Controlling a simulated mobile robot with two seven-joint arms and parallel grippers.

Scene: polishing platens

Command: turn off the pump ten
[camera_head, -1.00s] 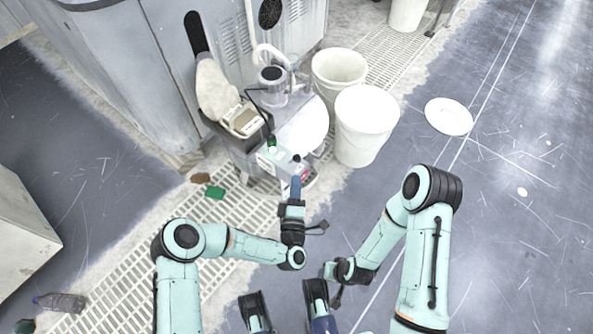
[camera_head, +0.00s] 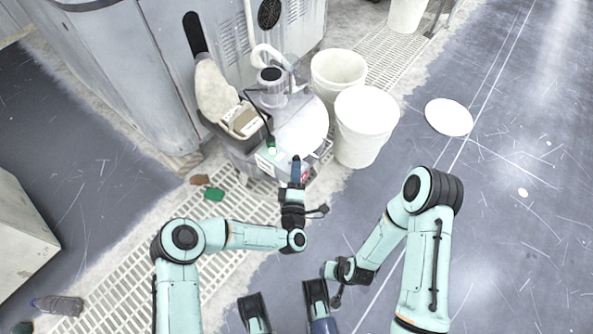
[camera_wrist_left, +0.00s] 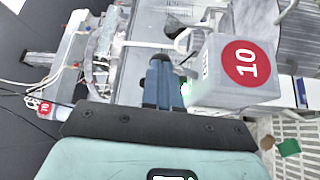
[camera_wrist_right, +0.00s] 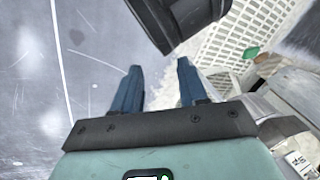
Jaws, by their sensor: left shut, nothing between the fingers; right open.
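The pump ten box (camera_head: 267,164) is a pale box on the low machine, with a green light (camera_head: 272,150) lit on top. In the left wrist view its grey end (camera_wrist_left: 215,88) carries a red round label with a white 10 (camera_wrist_left: 246,63). My left gripper (camera_head: 296,163) is shut and empty, with its blue fingertips at the box's right side. In the left wrist view the left fingers (camera_wrist_left: 163,66) lie just left of the box; I cannot tell whether they touch it. My right gripper (camera_wrist_right: 157,80) is open and empty above the floor, away from the box.
Two white buckets (camera_head: 364,125) (camera_head: 338,68) stand right of the machine. A large grey cabinet (camera_head: 130,75) rises behind it. A floor grating (camera_head: 130,275) runs in front, with a green scrap (camera_head: 214,194) on it. The floor at right is mostly clear.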

